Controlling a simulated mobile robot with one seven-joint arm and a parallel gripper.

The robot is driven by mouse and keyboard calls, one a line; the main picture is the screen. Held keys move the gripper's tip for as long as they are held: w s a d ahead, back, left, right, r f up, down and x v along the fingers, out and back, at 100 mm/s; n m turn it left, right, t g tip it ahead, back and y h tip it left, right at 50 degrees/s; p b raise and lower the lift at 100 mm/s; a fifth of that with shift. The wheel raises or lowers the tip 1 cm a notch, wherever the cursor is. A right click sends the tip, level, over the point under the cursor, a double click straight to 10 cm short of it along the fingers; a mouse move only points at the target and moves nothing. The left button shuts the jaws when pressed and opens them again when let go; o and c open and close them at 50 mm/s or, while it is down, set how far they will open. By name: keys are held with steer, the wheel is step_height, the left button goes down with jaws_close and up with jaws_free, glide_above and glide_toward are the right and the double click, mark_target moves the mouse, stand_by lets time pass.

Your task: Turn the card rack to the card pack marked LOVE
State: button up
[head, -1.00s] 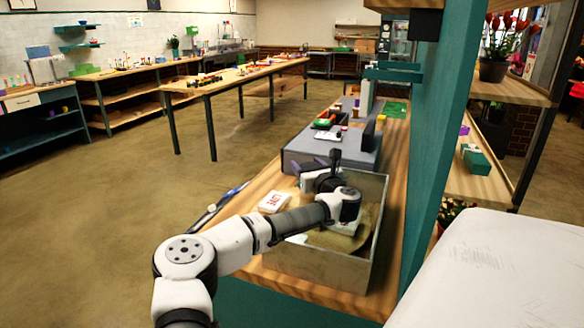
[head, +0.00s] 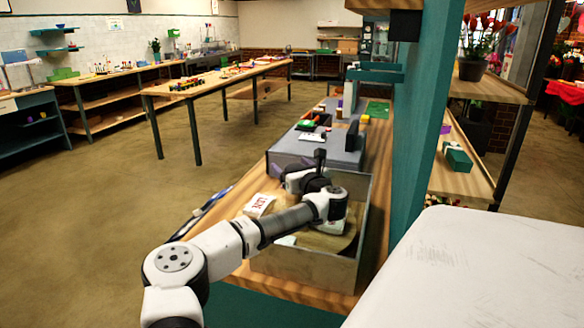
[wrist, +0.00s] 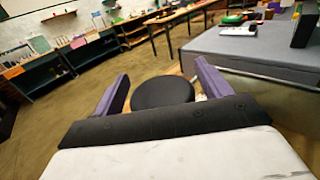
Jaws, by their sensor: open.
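The card pack marked LOVE (head: 259,205) is white with red letters. It lies at the left side of a brown round surface inside an open metal box (head: 365,215), which I take to be the card rack. Another white piece (head: 287,240) shows at the near side, partly behind my arm.
A grey raised block (head: 310,150) with small items stands just beyond the box. A teal post (head: 415,150) and shelves (head: 480,90) rise close on the right. A pale surface (head: 470,270) fills the lower right. Open floor (head: 110,190) lies to the left.

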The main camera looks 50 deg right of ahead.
steer(key=shift+s, duration=0.15)
steer(key=shift+s+a+f, duration=0.15)
steer(key=shift+s, duration=0.15)
steer(key=b+v, duration=0.5)
steer(key=v, duration=0.8)
steer(key=shift+w, duration=0.1)
